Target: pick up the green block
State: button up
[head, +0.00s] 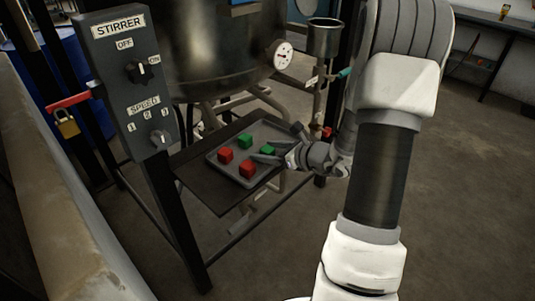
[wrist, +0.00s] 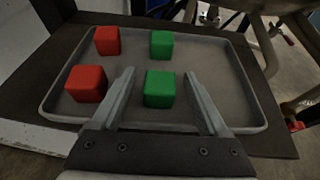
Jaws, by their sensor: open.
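Two green blocks and two red blocks stand in a shallow grey tray (head: 213,158). In the wrist view, the nearer green block (wrist: 160,89) is in the space between my fingers, and the farther green block (wrist: 162,44) stands beyond the fingertips. In the head view these are the green block (head: 267,150) by my fingers and the other green block (head: 245,141). My gripper (wrist: 160,80) is open and empty, its fingers on either side of the nearer green block. I cannot tell whether a finger touches it. It reaches in from the right in the head view (head: 262,153).
The red blocks (wrist: 86,83) and (wrist: 107,40) stand left of my left finger. The tray lies on a dark shelf (head: 218,200) below a steel vessel (head: 225,50). A stirrer control box (head: 128,80) stands at the left, and a funnel (head: 323,38) behind.

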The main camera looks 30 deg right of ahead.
aim_at(271, 148)
grip_shut()
jog(key=shift+r, duration=0.1)
jog(key=shift+r, duration=0.5)
jog(key=r, duration=0.1)
jog(key=r+p, duration=0.1)
jog(key=d+r+p, duration=0.1)
jog(key=r, duration=0.1)
jog(key=shift+s, duration=0.25)
jog(key=s+d+r+p, duration=0.2)
jog(key=s+d+r, duration=0.3)
jog(key=d, duration=0.4)
jog(key=shift+d+r+p, duration=0.15)
jog(key=shift+r+p, duration=0.25)
jog(key=shift+r, duration=0.05)
